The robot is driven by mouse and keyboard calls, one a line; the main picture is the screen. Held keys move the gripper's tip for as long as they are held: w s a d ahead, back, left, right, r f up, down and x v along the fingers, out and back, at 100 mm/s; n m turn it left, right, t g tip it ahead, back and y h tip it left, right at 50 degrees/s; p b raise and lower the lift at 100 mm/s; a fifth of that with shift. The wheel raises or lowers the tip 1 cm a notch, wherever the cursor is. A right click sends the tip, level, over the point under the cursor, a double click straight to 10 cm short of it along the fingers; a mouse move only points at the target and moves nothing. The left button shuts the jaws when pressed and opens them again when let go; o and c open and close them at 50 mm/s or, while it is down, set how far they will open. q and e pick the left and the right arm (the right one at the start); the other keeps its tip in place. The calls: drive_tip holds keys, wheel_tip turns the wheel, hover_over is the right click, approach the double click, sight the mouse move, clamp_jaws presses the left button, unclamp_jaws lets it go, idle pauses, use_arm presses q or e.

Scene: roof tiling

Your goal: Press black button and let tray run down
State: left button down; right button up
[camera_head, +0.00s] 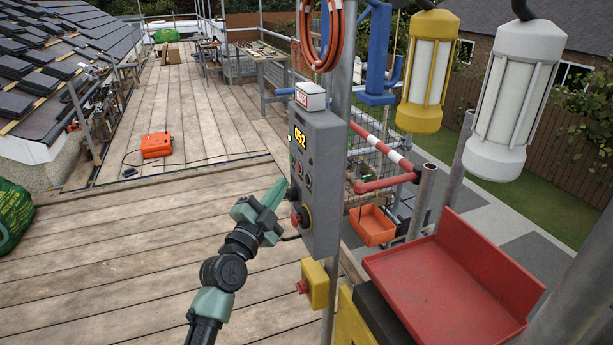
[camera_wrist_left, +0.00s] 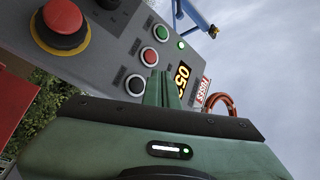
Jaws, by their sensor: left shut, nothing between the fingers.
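The grey control box (camera_head: 320,165) stands on a pole, with a lit display reading about 052. In the left wrist view its face (camera_wrist_left: 100,60) shows a green button (camera_wrist_left: 162,32), a red button (camera_wrist_left: 149,56) and a black button (camera_wrist_left: 135,84) in a row. My left gripper (camera_head: 279,188) is shut and empty, its tip close to the box's left side; the closed fingers (camera_wrist_left: 163,84) appear just right of the black button. I cannot tell whether they touch it. An orange tray (camera_head: 372,226) hangs beyond the box. A larger red tray (camera_head: 450,290) is at the lower right.
A big red stop knob (camera_wrist_left: 64,17) sits on the same panel. A yellow box (camera_head: 316,285) is lower on the pole. An orange case (camera_head: 157,145) lies on the wooden deck, which is largely clear.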

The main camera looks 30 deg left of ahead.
sight(307, 179)
use_arm(q)
drive_tip(key=shift+w+d, duration=0.9)
drive_tip(key=shift+w, duration=0.15)
idle(1.4)
drive_tip(key=shift+w+d, duration=0.3)
drive_tip(key=shift+w, duration=0.05)
